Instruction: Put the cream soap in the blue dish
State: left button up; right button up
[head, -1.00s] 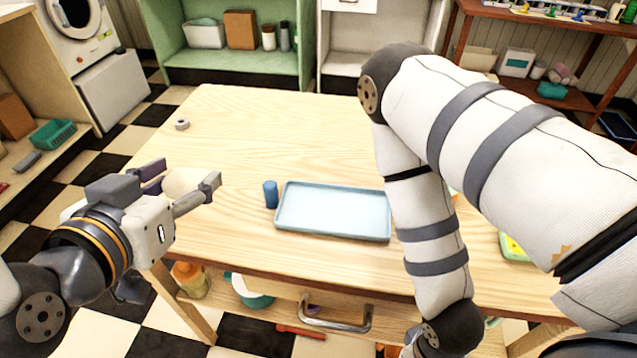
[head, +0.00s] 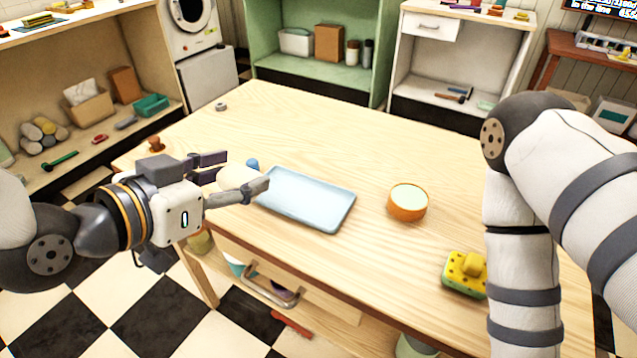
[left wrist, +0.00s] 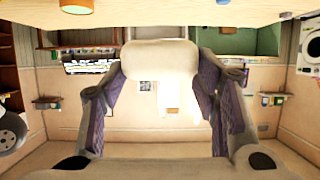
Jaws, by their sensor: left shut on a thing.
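The cream soap (head: 236,178) is a pale rounded block between the fingers of my left gripper (head: 240,174). In the left wrist view the soap (left wrist: 160,60) sits between both finger pads, held up off the table. The blue dish (head: 312,200) is a shallow, light blue rectangular tray, empty, lying flat on the wooden table. My left gripper is shut on the soap just left of the dish, its fingertip overlapping the dish's left end in the head view. My right arm shows at the right; its gripper is out of view.
A small blue cylinder (head: 253,163) stands behind the left fingertips, partly hidden. An orange round container (head: 408,203) and a yellow-green sponge-like item (head: 464,272) are right of the dish. A small grey ring (head: 221,107) lies at the back. The table's far middle is clear.

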pick_arm(q)
jog(key=shift+w+d+f, duration=0.15)
jog(key=shift+w, duration=0.05)
send_over(289, 198)
jog(key=s+a, duration=0.2)
jog(key=s, duration=0.1)
notch_tip(289, 198, down, 5)
jog(key=f, duration=0.1)
jog(key=w+d+f, duration=0.1)
jog(key=f, duration=0.1)
jog(key=w+f+b, duration=0.1)
jog(key=shift+w+d+f, duration=0.1)
jog(key=shift+d+f, duration=0.05)
jog(key=shift+d, duration=0.05)
jog(key=shift+w+d+f+b, duration=0.15)
jog(key=shift+w+f, duration=0.05)
jog(key=shift+f, duration=0.7)
jog(key=shift+w+d+f+b, duration=0.1)
jog(key=shift+w+f+b, duration=0.1)
jog(key=shift+f, duration=0.7)
pick_arm(e)
jog(key=shift+s+f+g, duration=0.5)
jog(key=shift+s+f, duration=0.5)
jog(key=shift+s, duration=0.1)
pick_arm(q)
jog(key=shift+f, duration=0.15)
jog(key=o, duration=1.2)
